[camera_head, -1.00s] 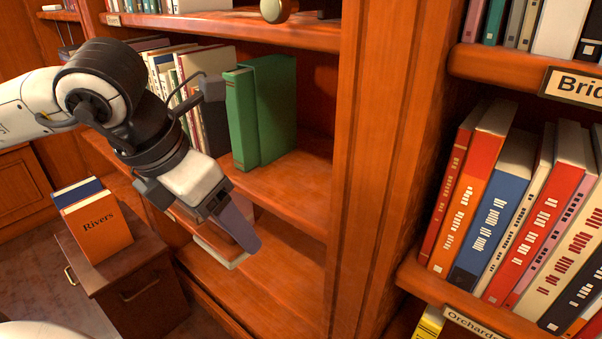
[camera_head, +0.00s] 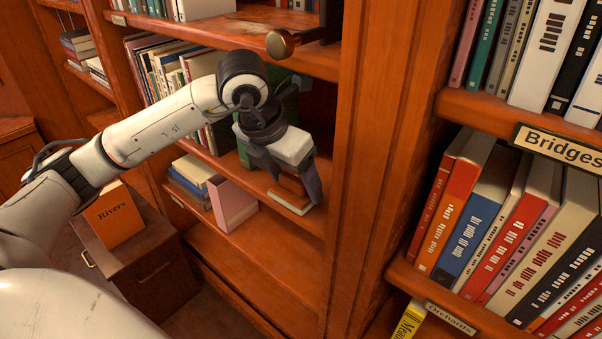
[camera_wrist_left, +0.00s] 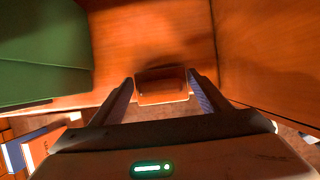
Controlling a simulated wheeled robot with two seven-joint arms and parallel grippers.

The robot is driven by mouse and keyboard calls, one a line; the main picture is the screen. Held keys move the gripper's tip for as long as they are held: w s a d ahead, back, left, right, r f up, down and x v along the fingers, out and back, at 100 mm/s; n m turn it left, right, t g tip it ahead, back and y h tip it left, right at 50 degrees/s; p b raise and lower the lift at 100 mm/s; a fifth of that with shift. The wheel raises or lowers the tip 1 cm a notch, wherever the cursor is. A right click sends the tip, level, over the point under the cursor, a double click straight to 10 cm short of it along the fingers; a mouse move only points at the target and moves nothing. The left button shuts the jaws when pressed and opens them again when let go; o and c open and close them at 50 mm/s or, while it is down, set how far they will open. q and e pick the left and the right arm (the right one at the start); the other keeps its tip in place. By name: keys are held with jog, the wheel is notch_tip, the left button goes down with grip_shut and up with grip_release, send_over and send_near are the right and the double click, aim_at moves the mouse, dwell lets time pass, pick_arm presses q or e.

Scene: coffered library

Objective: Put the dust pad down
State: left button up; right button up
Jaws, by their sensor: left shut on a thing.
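The dust pad (camera_head: 288,203) has a reddish-brown block on top and a pale underside. It also shows in the left wrist view (camera_wrist_left: 162,90). My left gripper (camera_head: 291,184) is shut on it, with one finger on each side; the fingers also show in the left wrist view (camera_wrist_left: 162,95). The pad is at the front edge of the middle shelf (camera_head: 237,171), right of the green books (camera_wrist_left: 45,50). I cannot tell whether it touches the shelf. My arm and gripper hide much of the green books in the head view. My right gripper is not in view.
An upright post (camera_head: 375,150) stands close right of the gripper. A pink book (camera_head: 232,205) and a small stack stand on the shelf below. A brass knob (camera_head: 280,43) juts from the shelf above. A cabinet with an orange Rivers book (camera_head: 115,215) is at the left.

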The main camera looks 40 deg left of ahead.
pick_arm(q)
jog(key=shift+w+d, duration=0.1)
jog(key=shift+w, duration=0.8)
jog(key=shift+w+f, duration=0.15)
jog(key=shift+w, duration=0.1)
jog(key=shift+f, duration=0.15)
jog(key=shift+s, duration=0.1)
jog(key=shift+f, duration=0.25)
jog(key=o, duration=0.9)
jog(key=shift+r, duration=0.1)
